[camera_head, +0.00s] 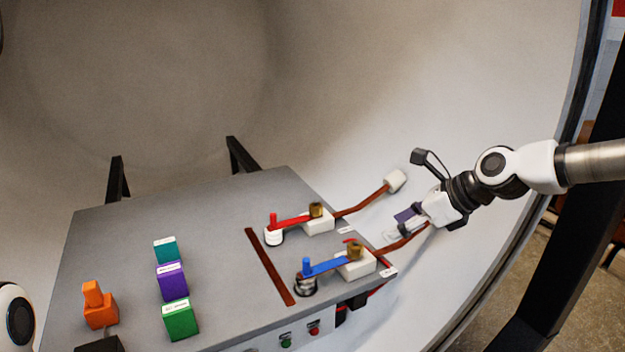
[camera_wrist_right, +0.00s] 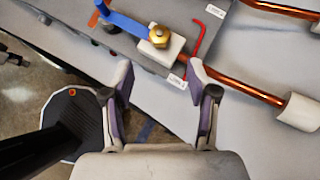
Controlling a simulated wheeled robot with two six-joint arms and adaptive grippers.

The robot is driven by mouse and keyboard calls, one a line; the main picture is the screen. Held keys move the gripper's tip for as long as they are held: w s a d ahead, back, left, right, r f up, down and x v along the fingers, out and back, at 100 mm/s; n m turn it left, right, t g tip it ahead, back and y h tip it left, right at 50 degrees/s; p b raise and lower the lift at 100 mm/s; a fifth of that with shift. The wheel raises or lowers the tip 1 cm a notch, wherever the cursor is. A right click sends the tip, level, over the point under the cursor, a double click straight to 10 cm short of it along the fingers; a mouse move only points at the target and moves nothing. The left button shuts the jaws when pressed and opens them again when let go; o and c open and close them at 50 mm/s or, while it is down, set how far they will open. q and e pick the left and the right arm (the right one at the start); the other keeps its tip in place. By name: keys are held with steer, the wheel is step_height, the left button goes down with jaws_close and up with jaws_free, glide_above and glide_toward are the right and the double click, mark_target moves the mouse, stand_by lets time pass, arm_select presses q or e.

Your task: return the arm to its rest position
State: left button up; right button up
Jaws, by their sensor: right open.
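My right gripper (camera_head: 408,218) is at the right of the head view, just beyond the right edge of the grey table and near the copper pipe of the blue-handled valve. In the right wrist view its two fingers (camera_wrist_right: 160,100) stand apart with nothing between them. The right arm (camera_head: 500,172) comes in from the right edge. At the left edge of the head view a white rounded part with a dark disc shows, probably part of my left arm.
The grey table (camera_head: 200,215) holds a red-handled valve (camera_head: 290,222), a blue-handled valve (camera_head: 325,267), teal (camera_head: 166,250), purple (camera_head: 172,281) and green (camera_head: 180,320) blocks, and an orange piece (camera_head: 98,306). Copper pipes run toward the curved chamber wall (camera_head: 420,80). A dark frame post stands at the right.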

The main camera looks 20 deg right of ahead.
steer(key=s+a+f+n+g+h+p, duration=0.1)
steer(key=s+a+f+g, duration=0.4)
steer(key=f, duration=0.7)
steer(key=s+f+n+g+h+p, duration=0.1)
steer(key=s+f+g+h+p, duration=0.15)
steer(key=s+f, duration=0.7)
steer(key=s+a+f+n+g+h, duration=0.1)
steer(key=s+a+f+n, duration=0.2)
steer(key=s+f+n, duration=0.55)
steer(key=s+a+f+n+g+h, duration=0.1)
steer(key=s+a+f+n+g, duration=0.1)
steer(key=s+f+n, duration=0.6)
steer(key=w+n+t, duration=0.1)
steer(key=n, duration=0.2)
steer(key=w+r+n+t, duration=0.1)
steer(key=n, duration=0.2)
steer(key=w+n+t, duration=0.1)
steer(key=n, duration=0.2)
steer(key=shift+w+r+t+p, duration=0.2)
steer(key=shift+r+t+p, duration=0.05)
steer(key=shift+p, duration=0.1)
